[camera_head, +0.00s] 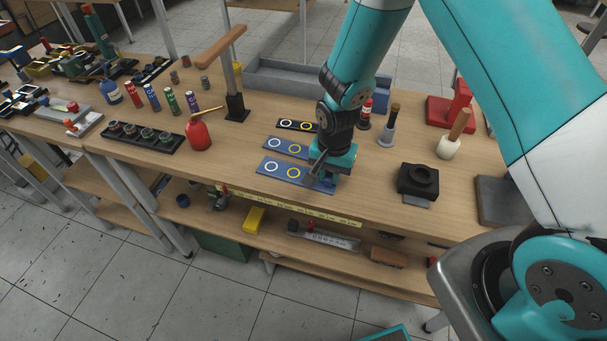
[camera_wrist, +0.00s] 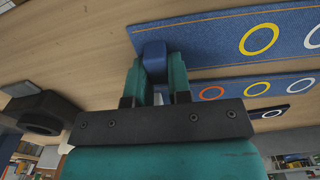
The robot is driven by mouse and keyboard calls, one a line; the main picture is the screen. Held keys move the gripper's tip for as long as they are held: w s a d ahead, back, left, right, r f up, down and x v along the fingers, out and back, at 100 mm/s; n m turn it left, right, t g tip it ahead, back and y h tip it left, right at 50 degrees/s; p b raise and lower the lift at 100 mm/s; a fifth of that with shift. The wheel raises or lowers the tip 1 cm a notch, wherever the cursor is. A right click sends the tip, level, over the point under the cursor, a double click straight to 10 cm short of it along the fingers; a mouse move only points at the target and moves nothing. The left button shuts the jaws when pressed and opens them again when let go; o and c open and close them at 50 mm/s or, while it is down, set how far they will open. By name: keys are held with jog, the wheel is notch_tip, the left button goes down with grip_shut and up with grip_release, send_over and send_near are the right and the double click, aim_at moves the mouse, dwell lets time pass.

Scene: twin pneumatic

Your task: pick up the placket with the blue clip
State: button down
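Three plackets with rings lie side by side on the workbench. The nearest blue placket (camera_head: 281,168) has a white and a yellow ring; it also shows large in the wrist view (camera_wrist: 205,42). A blue clip (camera_wrist: 154,57) sits on its end at my gripper. My gripper (camera_head: 328,180) is low over this end, pointing down. In the wrist view the teal fingers (camera_wrist: 156,75) stand on both sides of the clip and appear to touch it. The placket seems to lie flat on the bench.
A second blue placket (camera_head: 287,147) and a black one (camera_head: 297,125) lie just behind. A black block with a round opening (camera_head: 418,180) stands to the right. A red oil can (camera_head: 198,133) and wooden-handled tools (camera_head: 387,128) stand nearby. The bench's front edge is close.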

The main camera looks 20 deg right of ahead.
jog(key=shift+r, duration=0.1)
notch_tip(320, 180, up, 20)
jog(key=b, duration=0.1)
dwell(0.5)
